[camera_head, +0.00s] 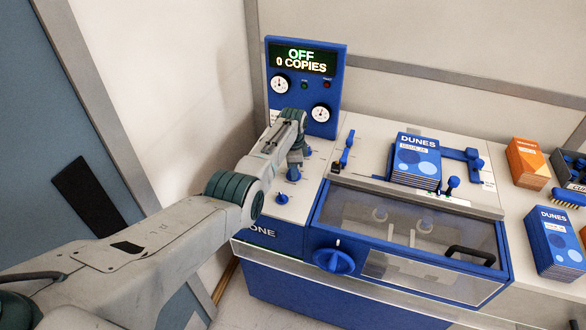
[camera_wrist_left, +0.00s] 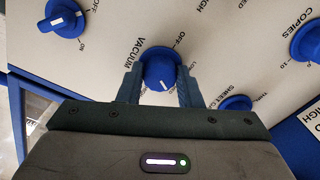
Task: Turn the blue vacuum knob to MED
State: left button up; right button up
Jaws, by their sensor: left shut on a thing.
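The blue vacuum knob (camera_wrist_left: 160,70) sits on the white panel in the left wrist view, beside the word VACUUM. Its white pointer line faces the lower edge of that view, slightly right. An OFF mark shows above it; other dial marks are partly hidden, and MED cannot be read. My left gripper (camera_wrist_left: 160,88) is shut on this knob, one finger on each side. In the head view my left gripper (camera_head: 297,155) is low over the machine's left panel, and its fingers are largely hidden. My right gripper is not in view.
Other blue knobs, one by COPIES (camera_wrist_left: 308,42) and one by ON/OFF (camera_wrist_left: 65,18), stand close by. The display (camera_head: 303,60) reads OFF, 0 COPIES. A large front knob (camera_head: 333,258), a clear cover (camera_head: 400,225) and a DUNES stack (camera_head: 416,160) are to the right.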

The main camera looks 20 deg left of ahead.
pick_arm(q)
jog(key=o, duration=1)
jog(key=shift+r, duration=0.1)
jog(key=shift+w+r, duration=0.1)
jog(key=shift+r, duration=0.5)
jog(key=shift+r+b, duration=1.25)
jog(key=shift+r, duration=3.55)
jog(key=shift+f, duration=0.1)
